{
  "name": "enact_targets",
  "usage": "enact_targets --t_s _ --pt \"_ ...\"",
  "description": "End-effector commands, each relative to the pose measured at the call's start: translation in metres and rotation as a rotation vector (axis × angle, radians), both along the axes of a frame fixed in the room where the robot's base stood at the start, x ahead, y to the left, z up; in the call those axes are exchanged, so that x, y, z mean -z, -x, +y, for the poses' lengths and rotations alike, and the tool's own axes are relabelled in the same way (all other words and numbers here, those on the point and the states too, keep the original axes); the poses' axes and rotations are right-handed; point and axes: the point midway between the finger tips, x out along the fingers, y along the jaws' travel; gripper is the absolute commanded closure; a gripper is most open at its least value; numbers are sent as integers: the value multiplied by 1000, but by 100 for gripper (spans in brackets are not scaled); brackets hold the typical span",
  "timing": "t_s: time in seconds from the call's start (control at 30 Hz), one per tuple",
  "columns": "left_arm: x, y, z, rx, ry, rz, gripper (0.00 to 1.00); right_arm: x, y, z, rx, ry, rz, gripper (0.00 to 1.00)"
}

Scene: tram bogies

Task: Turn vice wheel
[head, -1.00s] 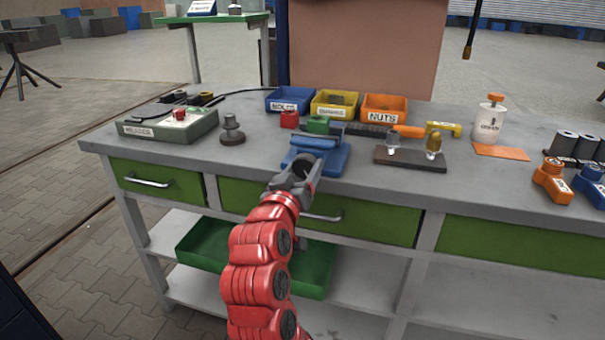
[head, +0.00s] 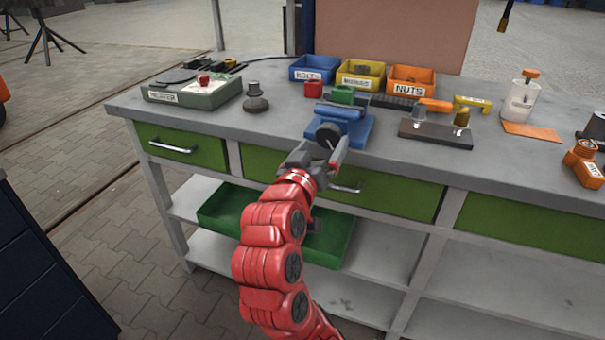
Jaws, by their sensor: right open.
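The blue vice (head: 350,124) stands near the front edge of the grey workbench (head: 225,124). Its dark round wheel (head: 328,135) faces me at the bench's front edge. My right gripper (head: 326,152) is just in front of the wheel, with its fingers open and spread at the wheel's lower part. Whether the fingers touch the wheel I cannot tell. My left gripper is not in view.
Blue (head: 313,69), yellow (head: 361,74) and orange (head: 411,80) bins stand behind the vice. A green-grey device (head: 194,91) and a dark knob-like piece (head: 255,99) are to the left. A dark plate (head: 436,133) with fittings lies to the right. Green drawers (head: 389,196) sit below.

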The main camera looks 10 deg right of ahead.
Motion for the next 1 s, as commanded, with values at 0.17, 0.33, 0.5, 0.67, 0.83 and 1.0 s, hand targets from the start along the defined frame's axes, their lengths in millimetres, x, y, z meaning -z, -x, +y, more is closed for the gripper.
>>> enact_targets --t_s 0.17,0.33,0.5,0.67,0.83,1.0 --pt "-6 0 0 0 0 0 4 -2 39 30 -7 3 -1 4" --pt "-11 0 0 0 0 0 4 -3 77 55 -9 3 -2 4" --pt "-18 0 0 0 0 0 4 -2 103 72 -8 -2 1 4" --pt "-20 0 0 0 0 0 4 -1 116 80 -3 -2 -1 4" --pt "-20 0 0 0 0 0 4 -1 120 81 0 0 -1 4" --pt "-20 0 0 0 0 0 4 0 120 81 0 -1 -1 4"
